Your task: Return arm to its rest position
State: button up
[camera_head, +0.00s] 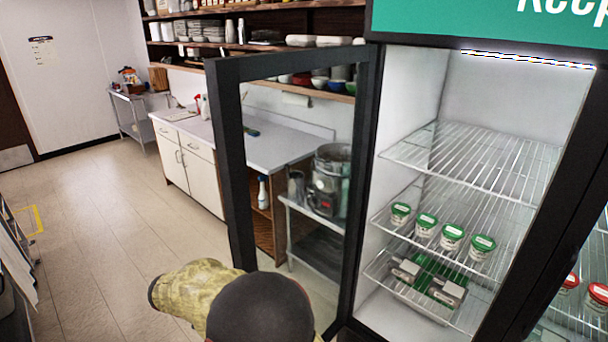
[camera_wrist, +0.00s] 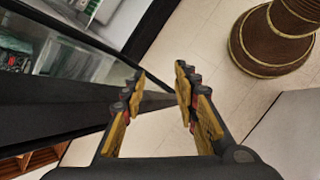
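My gripper (camera_wrist: 160,75) shows in the wrist view with its two yellow and black fingers spread apart. Nothing is held between them. The black frame of the glass fridge door (camera_wrist: 60,115) runs behind the left finger, and its end shows in the gap; whether a finger touches it I cannot tell. In the head view the glass door (camera_head: 228,160) stands swung open. My arm (camera_head: 225,290) is at the bottom middle, in front of the door's lower part. My gripper is hidden in the head view.
The open fridge has wire shelves (camera_head: 475,155) with several green-lidded tubs (camera_head: 426,222). Red-lidded tubs (camera_head: 569,283) show at the right edge. A counter with white cabinets (camera_head: 195,170) stands beyond the door. The tiled floor (camera_head: 110,220) at left is clear.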

jog(key=s+d+r+m+t+y+b, duration=0.1)
jog(key=s+d+r+m, duration=0.4)
jog(key=d, duration=0.6)
jog(key=s+d+r+m+t+y+b, duration=0.1)
jog(key=s+d+r+m+y, duration=0.2)
jog(key=s+d, duration=0.7)
jog(key=s+d+r+m+y+b, duration=0.2)
jog(key=s+d+r+m, duration=0.6)
jog(key=d+r, duration=0.2)
jog(key=d, duration=0.2)
jog(key=shift+s+d+t+y, duration=0.2)
jog(key=shift+d+t+y, duration=0.2)
jog(key=shift+d+r, duration=0.1)
jog(key=shift+d, duration=0.05)
